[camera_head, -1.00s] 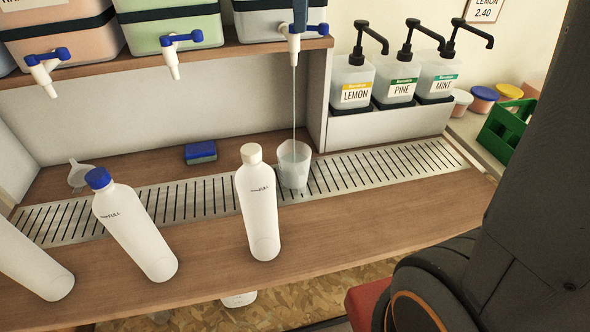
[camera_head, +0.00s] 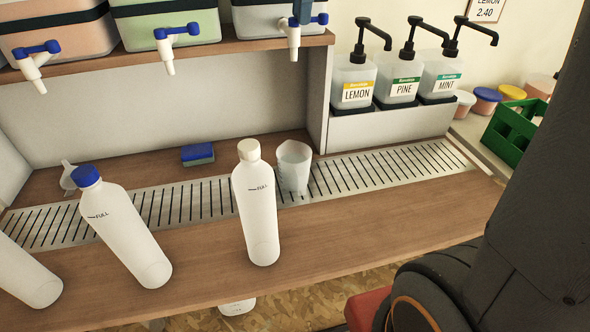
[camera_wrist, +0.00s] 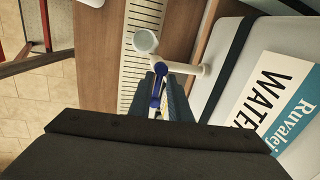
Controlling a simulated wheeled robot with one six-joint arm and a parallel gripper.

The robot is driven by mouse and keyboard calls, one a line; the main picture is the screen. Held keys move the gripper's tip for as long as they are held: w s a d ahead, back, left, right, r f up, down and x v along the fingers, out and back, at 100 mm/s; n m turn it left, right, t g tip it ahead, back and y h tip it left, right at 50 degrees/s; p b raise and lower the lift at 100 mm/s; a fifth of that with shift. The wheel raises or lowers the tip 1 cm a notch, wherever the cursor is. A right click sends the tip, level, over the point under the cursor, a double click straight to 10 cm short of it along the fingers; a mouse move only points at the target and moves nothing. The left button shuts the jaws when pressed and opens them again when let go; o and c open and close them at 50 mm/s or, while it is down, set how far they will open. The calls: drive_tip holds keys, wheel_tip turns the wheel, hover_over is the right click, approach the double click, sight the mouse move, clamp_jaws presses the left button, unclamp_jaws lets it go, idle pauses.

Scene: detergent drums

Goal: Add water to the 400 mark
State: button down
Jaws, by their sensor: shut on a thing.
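The translucent measuring cup (camera_head: 293,168) stands upright on the metal drip grate, below the white water tap (camera_head: 293,42) with its blue lever. Its marks are too small to read, so I cannot tell the water level. No stream shows under the tap. My gripper (camera_head: 303,10) reaches down at the tap from above, mostly out of the head view. In the wrist view my gripper (camera_wrist: 160,92) is shut on the blue lever (camera_wrist: 157,94), beside the white tap (camera_wrist: 185,67). The water drum's label (camera_wrist: 270,95) reads WATER. The cup's round mouth (camera_wrist: 145,42) shows beyond the tap.
A white bottle with a cream cap (camera_head: 257,205) stands just left of the cup. A blue-capped bottle (camera_head: 125,230) is farther left. A sponge (camera_head: 197,154) and a funnel (camera_head: 68,176) lie behind. Pump bottles (camera_head: 397,75) stand right. The grate (camera_head: 390,165) right of the cup is clear.

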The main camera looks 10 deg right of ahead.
drive_tip(key=c, duration=1.6)
unclamp_jaws()
drive_tip(key=shift+o, duration=0.2)
drive_tip(key=shift+w+p, duration=0.2)
drive_tip(key=shift+p, duration=0.25)
drive_tip(key=o, duration=0.4)
drive_tip(key=shift+r, duration=0.15)
